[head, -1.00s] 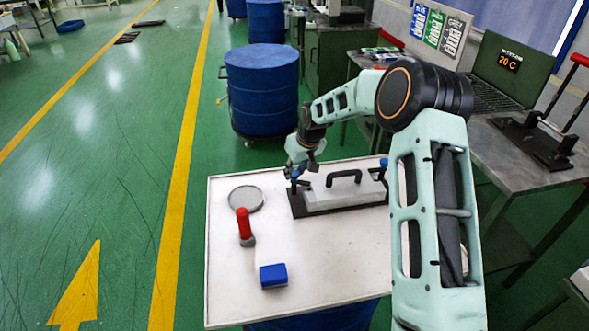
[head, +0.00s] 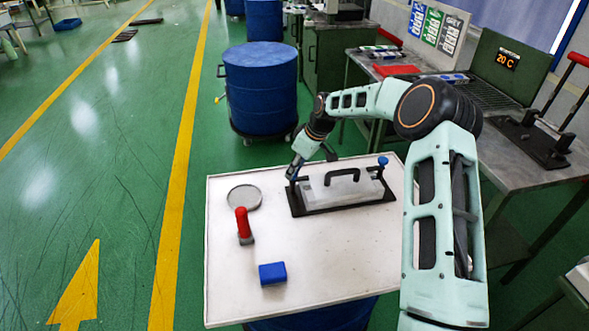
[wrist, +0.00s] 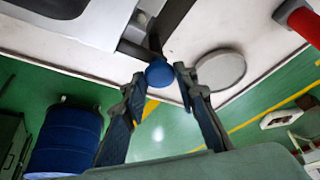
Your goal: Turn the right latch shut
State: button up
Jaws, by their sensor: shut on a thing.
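The mould has a black base (head: 340,208), a grey lid (head: 350,190) and a black arched handle (head: 342,173). A latch with a blue ball knob (wrist: 160,73) stands at the mould's left end in the head view. My gripper (head: 293,174) is there, and its fingers (wrist: 160,84) are shut on this knob in the wrist view, one on each side. A dark lever runs from the knob to the mould. The other latch's blue knob (head: 383,160) stands free at the mould's right end. My gripper hides much of the held latch in the head view.
The white tabletop (head: 330,260) also bears a round grey disc (head: 244,197), a red-handled tool (head: 243,225) and a blue block (head: 272,273). A blue drum (head: 262,90) stands behind, and a grey bench (head: 535,160) stands at right.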

jog(key=shift+f, duration=0.1)
jog(key=o, duration=1.1)
jog(key=shift+o, duration=0.2)
jog(key=shift+d, duration=0.1)
jog(key=v, duration=1.2)
